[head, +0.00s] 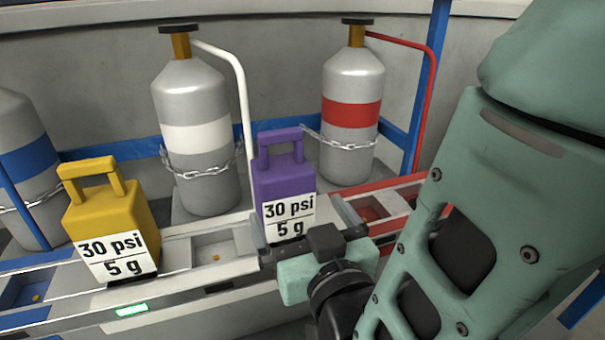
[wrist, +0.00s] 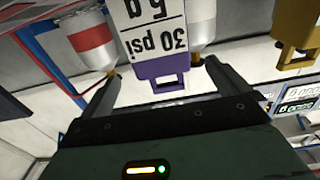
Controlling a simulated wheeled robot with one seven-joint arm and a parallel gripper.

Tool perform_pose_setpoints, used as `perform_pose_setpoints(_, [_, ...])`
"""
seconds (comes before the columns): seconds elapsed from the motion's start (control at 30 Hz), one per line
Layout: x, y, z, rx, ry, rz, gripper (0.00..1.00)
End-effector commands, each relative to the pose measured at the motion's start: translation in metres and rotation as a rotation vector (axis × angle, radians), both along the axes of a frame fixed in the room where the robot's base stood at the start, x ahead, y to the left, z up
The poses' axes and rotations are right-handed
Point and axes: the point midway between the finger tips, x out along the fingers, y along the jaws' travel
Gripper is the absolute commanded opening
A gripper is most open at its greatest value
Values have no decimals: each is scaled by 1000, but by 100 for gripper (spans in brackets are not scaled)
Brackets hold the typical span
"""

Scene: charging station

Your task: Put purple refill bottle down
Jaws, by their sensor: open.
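The purple refill bottle (head: 286,182) has a loop handle and a white "30 psi / 5 g" label. It stands upright at the front rail, between the white-lined slot and the red section. Its lower edge is partly hidden by my gripper (head: 299,213). My gripper is open, with one finger on each side of the bottle's lower part. In the wrist view, the bottle (wrist: 158,70) appears upside down between the spread fingers (wrist: 162,69). I see gaps beside it there; exact contact is hard to tell.
A yellow refill bottle (head: 113,215) stands on the rail to the left. Behind are chained grey tanks with a white band (head: 196,139), a red band (head: 351,114) and a blue band (head: 28,158). An empty light slot (head: 213,246) lies between the bottles. Red (head: 424,100) and white pipes rise behind.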

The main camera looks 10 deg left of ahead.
Motion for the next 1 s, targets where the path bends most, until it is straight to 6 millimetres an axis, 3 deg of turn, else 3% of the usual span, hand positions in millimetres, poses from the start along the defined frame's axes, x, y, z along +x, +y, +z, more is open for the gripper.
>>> perform_pose_setpoints(0.3, [-19, -10, 3, -4, 1, -3, 100])
perform_pose_setpoints(0.63, [-18, -11, -2, -4, 52, 1, 100])
perform_pose_setpoints(0.83, [-7, -10, -19, -37, 307, 41, 100])
perform_pose_setpoints(1.0, [-14, -15, -31, -117, 584, 122, 100])
